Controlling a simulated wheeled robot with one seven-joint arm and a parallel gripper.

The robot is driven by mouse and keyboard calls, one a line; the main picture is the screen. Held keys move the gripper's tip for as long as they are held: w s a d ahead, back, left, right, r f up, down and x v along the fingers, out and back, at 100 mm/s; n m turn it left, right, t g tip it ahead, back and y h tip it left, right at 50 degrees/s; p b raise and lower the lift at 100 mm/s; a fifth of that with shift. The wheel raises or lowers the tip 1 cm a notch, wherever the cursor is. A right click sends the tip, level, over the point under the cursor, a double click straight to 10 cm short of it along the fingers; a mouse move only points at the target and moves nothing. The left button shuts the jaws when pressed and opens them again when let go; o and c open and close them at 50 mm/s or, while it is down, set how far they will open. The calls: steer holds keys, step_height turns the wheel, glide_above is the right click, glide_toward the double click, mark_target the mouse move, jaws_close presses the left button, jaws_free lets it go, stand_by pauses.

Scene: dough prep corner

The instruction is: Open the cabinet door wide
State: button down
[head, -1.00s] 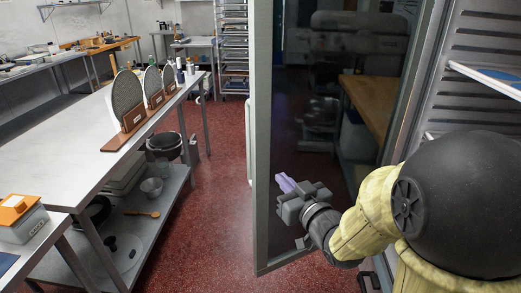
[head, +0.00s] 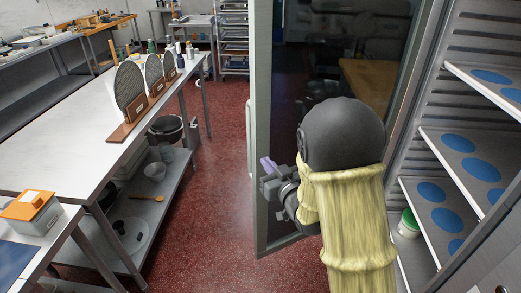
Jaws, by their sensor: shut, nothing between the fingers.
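The cabinet door (head: 262,95) is a dark glass panel in a grey frame. It stands swung open, with its inner face toward me and its free edge toward the middle of the picture. The cabinet (head: 430,148) is on the right, its shelves in plain view. My gripper (head: 266,165) is shut and empty, in front of the door's glass near the free edge. I cannot tell whether it touches the door. My arm hides part of the glass and the lower door frame.
The cabinet's shelves hold blue discs (head: 433,192) and a white tub with a green lid (head: 408,223). A steel table (head: 60,158) with round boards in a wooden rack (head: 140,118) stands on the left. Red floor (head: 222,150) is clear between the table and the door.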

mark_target(256, 150)
steer(key=shift+p+x, duration=0.8)
steer(key=shift+x, duration=1.6)
